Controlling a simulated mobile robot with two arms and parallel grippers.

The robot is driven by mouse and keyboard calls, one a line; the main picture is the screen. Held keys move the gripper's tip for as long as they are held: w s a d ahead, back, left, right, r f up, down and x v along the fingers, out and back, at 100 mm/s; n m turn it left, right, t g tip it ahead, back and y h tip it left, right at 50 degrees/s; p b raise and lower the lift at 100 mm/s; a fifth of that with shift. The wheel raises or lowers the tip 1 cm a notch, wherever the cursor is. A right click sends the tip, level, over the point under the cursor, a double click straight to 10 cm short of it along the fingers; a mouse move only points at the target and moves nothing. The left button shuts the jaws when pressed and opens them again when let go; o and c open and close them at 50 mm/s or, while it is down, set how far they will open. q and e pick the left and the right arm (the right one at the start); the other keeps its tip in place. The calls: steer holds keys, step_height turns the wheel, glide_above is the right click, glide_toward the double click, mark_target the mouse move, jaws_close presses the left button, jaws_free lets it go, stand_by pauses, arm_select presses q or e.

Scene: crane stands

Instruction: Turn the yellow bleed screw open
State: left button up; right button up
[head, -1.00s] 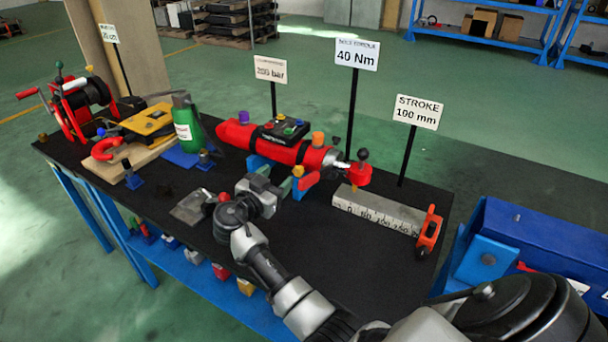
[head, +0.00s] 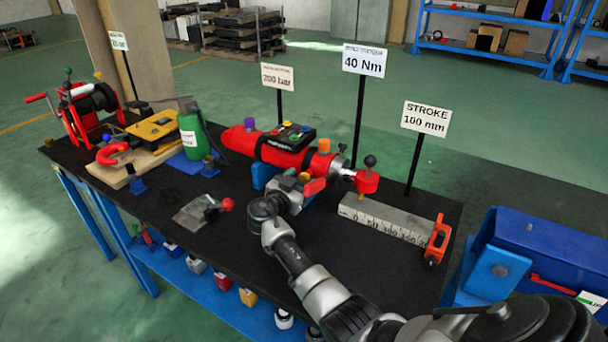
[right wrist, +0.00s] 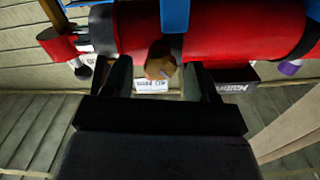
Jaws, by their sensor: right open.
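The yellow bleed screw (right wrist: 160,64) is a dull gold hex head on the side of the red cylinder (right wrist: 225,28) in the right wrist view. In the head view, a small gold bit of it (head: 304,177) shows in front of the red cylinder (head: 272,149). My right gripper (head: 296,188) is at the near side of the cylinder. In the right wrist view its two dark fingers (right wrist: 160,80) stand apart, one on each side of the screw, with visible gaps; contact cannot be told. My left gripper is out of view.
An orange knob (head: 323,145) and a purple knob (head: 250,123) stick up from the cylinder. A grey ruler block (head: 385,220) lies to its right. A grey plate (head: 193,213) with a red-knobbed lever lies left of my arm. The black tabletop in front is mostly clear.

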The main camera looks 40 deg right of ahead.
steer(key=shift+x, duration=0.95)
steer(key=c, duration=0.9)
steer(key=shift+f+n+b, duration=0.25)
steer(key=shift+n+b, duration=1.05)
steer(key=shift+b, duration=0.15)
steer(key=shift+c, duration=0.2)
steer(key=shift+n+b, duration=0.7)
steer(key=shift+n, duration=0.4)
steer(key=shift+w+r+n+b, duration=0.15)
steer(key=shift+n+b, duration=0.25)
steer(key=shift+n, duration=0.7)
